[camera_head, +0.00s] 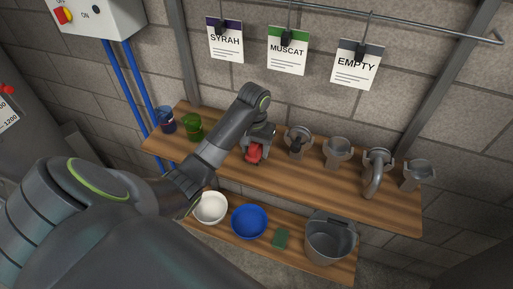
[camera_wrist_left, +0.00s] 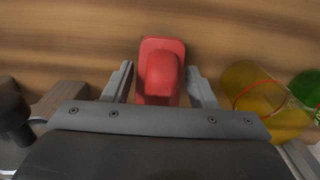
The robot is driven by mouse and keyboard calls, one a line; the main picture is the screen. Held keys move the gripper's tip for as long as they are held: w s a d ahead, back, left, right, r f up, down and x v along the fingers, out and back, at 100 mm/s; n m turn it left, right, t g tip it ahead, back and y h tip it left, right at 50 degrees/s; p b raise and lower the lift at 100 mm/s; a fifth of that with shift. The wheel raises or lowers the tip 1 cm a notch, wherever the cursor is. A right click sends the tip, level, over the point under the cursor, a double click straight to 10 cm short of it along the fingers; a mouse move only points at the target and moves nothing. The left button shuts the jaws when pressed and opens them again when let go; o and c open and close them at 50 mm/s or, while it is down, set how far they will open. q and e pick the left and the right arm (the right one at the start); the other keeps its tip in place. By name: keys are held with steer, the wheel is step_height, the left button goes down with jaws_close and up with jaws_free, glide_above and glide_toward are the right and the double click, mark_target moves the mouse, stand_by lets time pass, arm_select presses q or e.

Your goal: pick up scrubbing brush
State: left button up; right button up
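The scrubbing brush (camera_head: 254,155) is a small red block with a raised rounded grip, on the upper wooden shelf. In the left wrist view the brush (camera_wrist_left: 160,75) lies between the two fingers of my left gripper (camera_wrist_left: 161,84). The fingers are apart, with a narrow gap visible on each side of the brush. In the head view my left gripper (camera_head: 257,145) is right over the brush and hides part of it. My right gripper is not in view.
On the upper shelf (camera_head: 330,185), a blue container (camera_head: 166,120) and a green one (camera_head: 192,127) stand left; several grey metal fittings (camera_head: 337,152) stand right. The lower shelf holds a white bowl (camera_head: 210,208), blue bowl (camera_head: 249,222), green pad (camera_head: 281,238) and metal bucket (camera_head: 329,242).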

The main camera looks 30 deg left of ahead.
arm_select(q)
steer(key=c, duration=0.6)
steer(key=shift+c, duration=0.2)
steer(key=shift+r, duration=0.1)
steer(key=shift+r+p, duration=0.4)
steer(key=shift+r, duration=0.2)
step_height(320, 180, up, 8)
steer(key=p, duration=0.7)
steer(key=shift+f, duration=0.15)
steer(key=shift+r+p, duration=0.5)
